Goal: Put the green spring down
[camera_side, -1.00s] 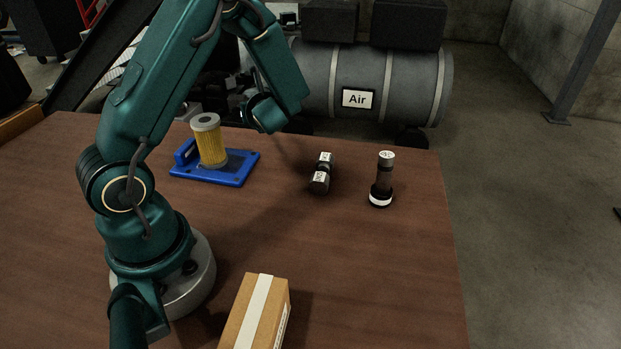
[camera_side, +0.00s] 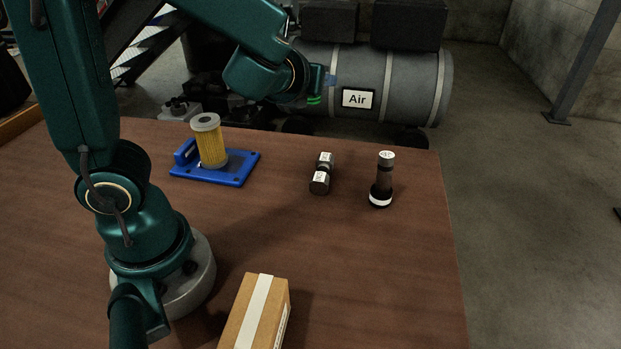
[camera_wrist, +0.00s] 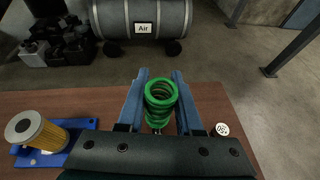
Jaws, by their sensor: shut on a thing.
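The green spring (camera_wrist: 160,97) is held between the two blue fingers of my gripper (camera_wrist: 155,90) in the wrist view. In the side view my gripper (camera_side: 322,82) is up in the air beyond the far part of the wooden table (camera_side: 400,290), in front of the air tank in the picture. Only a small part of the green spring (camera_side: 314,100) shows there, at the fingers. The gripper is shut on the spring, and its lower end is partly hidden in the wrist view.
A yellow filter (camera_side: 210,145) stands on a blue tray (camera_side: 233,179) at the back left. A dark part with white labels (camera_side: 320,181) lies mid-table; a dark cylinder (camera_side: 384,178) stands right of it. A cardboard box (camera_side: 243,314) lies at the front. The right table area is clear.

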